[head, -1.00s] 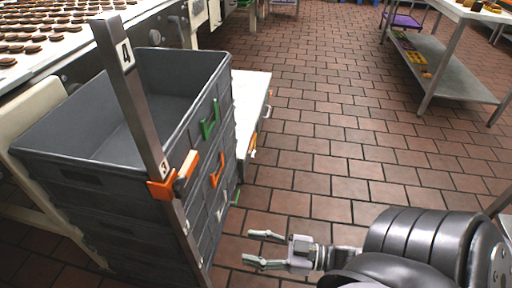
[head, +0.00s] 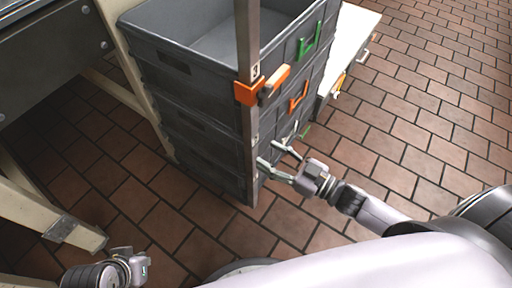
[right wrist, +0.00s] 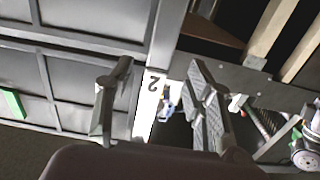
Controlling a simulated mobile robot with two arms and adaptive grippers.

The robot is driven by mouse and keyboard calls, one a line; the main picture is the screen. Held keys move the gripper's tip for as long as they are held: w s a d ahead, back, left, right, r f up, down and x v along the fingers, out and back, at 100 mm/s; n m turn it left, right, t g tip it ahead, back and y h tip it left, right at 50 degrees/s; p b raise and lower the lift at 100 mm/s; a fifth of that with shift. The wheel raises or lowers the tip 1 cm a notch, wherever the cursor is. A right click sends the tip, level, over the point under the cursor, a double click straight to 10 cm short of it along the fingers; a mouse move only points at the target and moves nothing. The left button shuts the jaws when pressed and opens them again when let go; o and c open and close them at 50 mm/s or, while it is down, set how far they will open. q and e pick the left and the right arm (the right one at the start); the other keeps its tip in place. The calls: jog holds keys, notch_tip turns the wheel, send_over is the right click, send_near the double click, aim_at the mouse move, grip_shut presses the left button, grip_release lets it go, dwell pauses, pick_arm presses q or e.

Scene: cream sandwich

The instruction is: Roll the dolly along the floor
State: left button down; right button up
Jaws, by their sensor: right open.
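A stack of grey crates (head: 200,92) stands on the floor beside an upright metal post (head: 246,130) with an orange clamp (head: 262,88) at the mark 3. The dolly itself cannot be made out; the foot of the stack is mostly hidden. My right gripper (head: 268,152) is open, its fingertips close to the right side of the post, below the clamp. In the right wrist view the post's label 2 (right wrist: 150,98) shows between the open fingers (right wrist: 160,80); contact cannot be told. My left gripper (head: 132,266) is at the lower left, its fingers unclear.
A white cabinet (head: 348,48) stands behind the stack. A cream-legged machine frame (head: 40,205) is close on the left. The tiled floor (head: 430,110) is clear on the right. Green and orange handles mark the crates' right side.

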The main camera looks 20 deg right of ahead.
aim_at(255, 148)
jog(key=shift+b+x, duration=0.3)
jog(key=shift+x, duration=2.4)
grip_shut()
